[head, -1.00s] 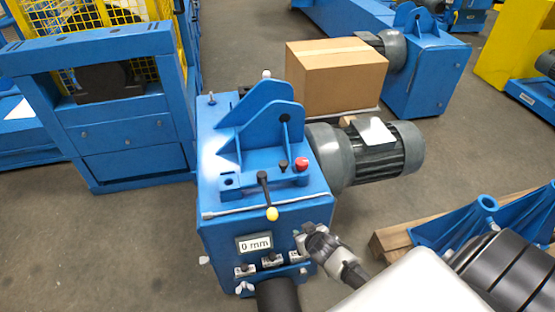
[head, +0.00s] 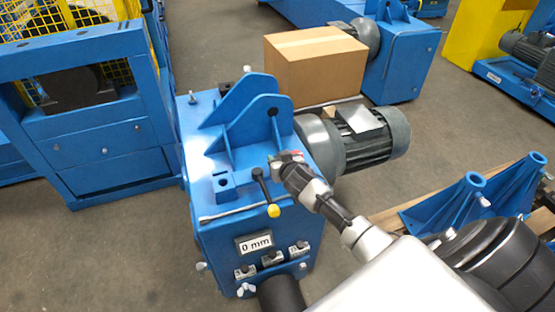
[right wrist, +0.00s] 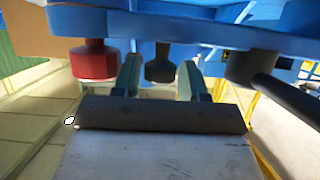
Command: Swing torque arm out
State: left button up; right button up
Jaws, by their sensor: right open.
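The blue machine housing (head: 225,222) stands in the middle of the head view, with a blue upright bracket (head: 255,130) on top. I cannot tell which part is the torque arm. A black lever with a yellow knob (head: 273,211) hangs over the front edge. My right gripper (head: 283,160) is at the top of the housing beside the lever and covers the knobs there. In the right wrist view, its fingers (right wrist: 160,78) are apart, with a black knob (right wrist: 160,60) between or just beyond them. A red knob (right wrist: 93,60) is just left of the fingers. My left gripper is not seen.
A grey motor (head: 365,140) sticks out right of the housing, with a cardboard box (head: 315,68) behind it. A "0 mm" display (head: 255,244) and small clamps are on the front. Blue brackets (head: 445,208) lie on a pallet at right. A blue frame (head: 85,140) stands left.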

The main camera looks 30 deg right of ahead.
jog(key=shift+x, duration=0.8)
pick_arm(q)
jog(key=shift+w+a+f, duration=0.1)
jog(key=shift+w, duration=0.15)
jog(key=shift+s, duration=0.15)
pick_arm(e)
grip_shut()
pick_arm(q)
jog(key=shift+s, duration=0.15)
pick_arm(e)
jog(key=shift+s+d, duration=0.1)
